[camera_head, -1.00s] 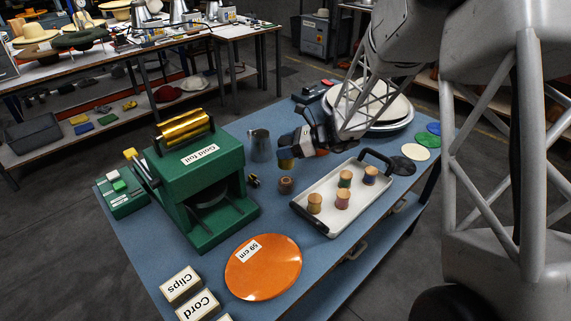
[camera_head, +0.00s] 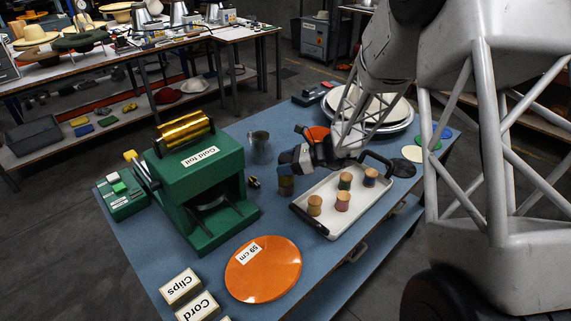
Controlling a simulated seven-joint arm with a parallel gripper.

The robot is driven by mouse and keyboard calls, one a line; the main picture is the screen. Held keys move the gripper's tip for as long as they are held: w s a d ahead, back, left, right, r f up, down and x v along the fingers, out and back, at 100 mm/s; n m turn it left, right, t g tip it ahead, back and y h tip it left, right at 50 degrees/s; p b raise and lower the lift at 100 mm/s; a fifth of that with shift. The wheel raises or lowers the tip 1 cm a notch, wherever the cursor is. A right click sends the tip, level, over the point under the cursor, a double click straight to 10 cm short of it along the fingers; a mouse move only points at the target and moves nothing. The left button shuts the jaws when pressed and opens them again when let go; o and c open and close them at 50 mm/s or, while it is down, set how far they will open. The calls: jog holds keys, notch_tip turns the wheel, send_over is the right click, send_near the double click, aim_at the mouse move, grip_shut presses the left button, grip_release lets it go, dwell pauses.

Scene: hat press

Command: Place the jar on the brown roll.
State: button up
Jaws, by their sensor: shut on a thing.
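A small dark jar with an olive-yellow band (camera_head: 286,184) is in my gripper (camera_head: 287,168), which is shut on it from above and points left. The jar is left of the white tray, low over the blue table, at the spot where the small brown roll stood in the earlier view. The brown roll is now hidden by the jar or by my gripper. I cannot tell whether the jar touches it.
The white tray (camera_head: 322,227) with several thread spools stands just right of the jar. A grey metal jug (camera_head: 260,148) is behind it, and the green foil press (camera_head: 205,190) is to the left. An orange disc (camera_head: 263,269) lies in front.

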jog(key=shift+f, duration=0.15)
jog(key=o, duration=1.1)
jog(key=shift+f, duration=0.1)
jog(key=shift+v, duration=6.05)
jog(key=shift+s+r, duration=0.1)
jog(key=shift+r, duration=0.1)
